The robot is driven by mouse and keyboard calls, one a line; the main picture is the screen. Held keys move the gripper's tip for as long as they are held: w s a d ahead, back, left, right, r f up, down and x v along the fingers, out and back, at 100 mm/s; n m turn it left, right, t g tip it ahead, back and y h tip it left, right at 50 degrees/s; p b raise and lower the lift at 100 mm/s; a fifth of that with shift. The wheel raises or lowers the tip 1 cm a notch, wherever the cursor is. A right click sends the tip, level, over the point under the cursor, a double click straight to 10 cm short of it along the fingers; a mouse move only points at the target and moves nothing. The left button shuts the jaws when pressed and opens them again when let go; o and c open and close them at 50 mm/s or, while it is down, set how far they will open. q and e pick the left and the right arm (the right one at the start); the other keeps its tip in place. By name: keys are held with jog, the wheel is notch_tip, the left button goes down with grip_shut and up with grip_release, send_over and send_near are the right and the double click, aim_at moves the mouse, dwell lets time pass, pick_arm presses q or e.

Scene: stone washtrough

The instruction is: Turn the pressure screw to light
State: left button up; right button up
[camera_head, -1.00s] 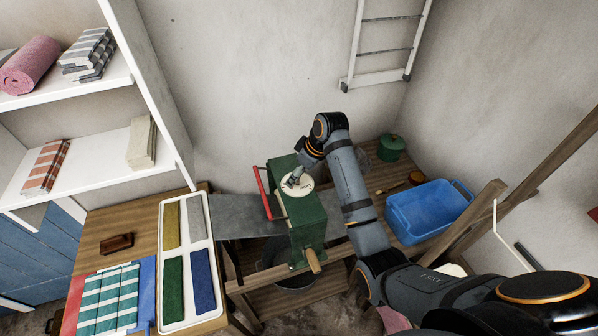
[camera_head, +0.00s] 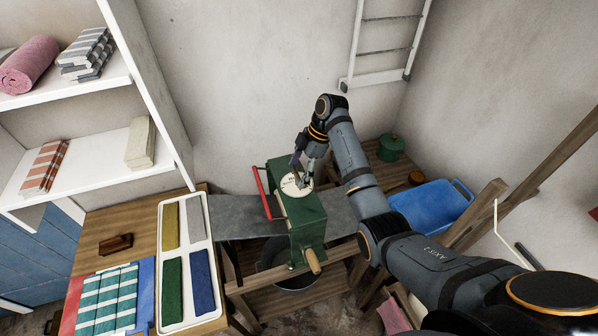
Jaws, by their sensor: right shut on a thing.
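The green wringer box (camera_head: 308,217) stands in the middle, with a round white dial (camera_head: 290,190) on its top. The dial has dark lettering too small to read. My right gripper (camera_head: 303,180) reaches down onto the dial from above and is shut on the pressure screw at its centre. The fingers hide most of the screw, and its exact pointing cannot be told. My left gripper is not in view.
A red lever (camera_head: 262,190) is on the box's left side and a wooden crank grip (camera_head: 313,261) at its front. A blue tub (camera_head: 430,210) and green pot (camera_head: 391,147) stand to the right. A white tray (camera_head: 187,318) of folded cloths lies left.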

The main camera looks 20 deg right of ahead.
jog(key=n+g, duration=0.1)
jog(key=n, duration=0.2)
jog(key=shift+w+n+b, duration=0.15)
jog(key=shift+n+b, duration=0.2)
jog(key=shift+n, duration=0.05)
jog(key=n+g, duration=0.1)
jog(key=n, duration=0.1)
jog(key=n+g+h, duration=0.1)
jog(key=n, duration=0.2)
jog(key=shift+w+a+r, duration=0.1)
jog(key=shift+a, duration=0.05)
jog(key=shift+n+h, duration=0.3)
jog(key=shift+n, duration=0.1)
jog(key=o, duration=1.1)
jog(key=shift+o, duration=0.2)
